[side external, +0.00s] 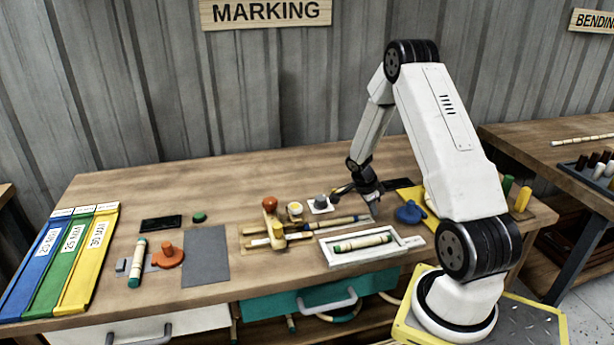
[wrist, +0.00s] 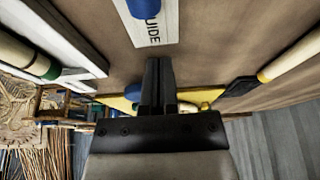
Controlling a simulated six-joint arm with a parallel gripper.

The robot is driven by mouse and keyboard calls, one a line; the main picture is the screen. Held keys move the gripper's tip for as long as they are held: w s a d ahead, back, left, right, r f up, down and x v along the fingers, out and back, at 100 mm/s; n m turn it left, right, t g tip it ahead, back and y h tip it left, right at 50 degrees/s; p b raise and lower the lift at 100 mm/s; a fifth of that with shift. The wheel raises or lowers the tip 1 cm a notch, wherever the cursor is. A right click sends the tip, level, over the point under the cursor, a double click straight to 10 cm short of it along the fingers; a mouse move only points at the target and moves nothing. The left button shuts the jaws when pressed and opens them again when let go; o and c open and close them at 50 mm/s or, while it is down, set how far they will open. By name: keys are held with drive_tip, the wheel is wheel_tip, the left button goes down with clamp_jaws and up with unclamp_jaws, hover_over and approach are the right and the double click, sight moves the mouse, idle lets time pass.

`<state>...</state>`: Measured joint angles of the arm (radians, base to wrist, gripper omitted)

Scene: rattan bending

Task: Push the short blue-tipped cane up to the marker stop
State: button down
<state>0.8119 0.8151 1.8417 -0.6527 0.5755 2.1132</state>
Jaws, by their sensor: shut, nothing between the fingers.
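The blue tip (wrist: 143,8) of the short cane shows at the top edge of the wrist view, over a white strip with the letters "UIDE" (wrist: 153,32). The rest is cut off there. In the side view a cane (side external: 335,222) lies along the wooden fixture; its end colour is too small to tell. The upright block with an orange knob (side external: 270,204) at the fixture's left part looks like the marker stop. My gripper (wrist: 158,64) is shut and empty, apart from the blue tip. In the side view my gripper (side external: 372,198) is low by the fixture's right end.
A white tray (side external: 416,243) holding a green-tipped cane (side external: 362,243) lies in front. A yellow-tipped cane (wrist: 290,55) is at the right of the wrist view. A blue object (side external: 410,213) sits by a yellow mat (side external: 433,198) near my base. The back left of the bench is clear.

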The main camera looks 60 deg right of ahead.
sight(362, 220)
drive_tip(key=shift+w+a+f, duration=0.1)
drive_tip(key=shift+w+f, duration=0.1)
drive_tip(key=shift+f, duration=0.15)
drive_tip(key=shift+w+a, duration=1.2)
drive_tip(key=shift+a, duration=0.05)
drive_tip(key=shift+w+a, duration=1.25)
drive_tip(key=shift+a, duration=0.05)
drive_tip(key=shift+s+d, duration=0.1)
drive_tip(key=shift+d, duration=0.05)
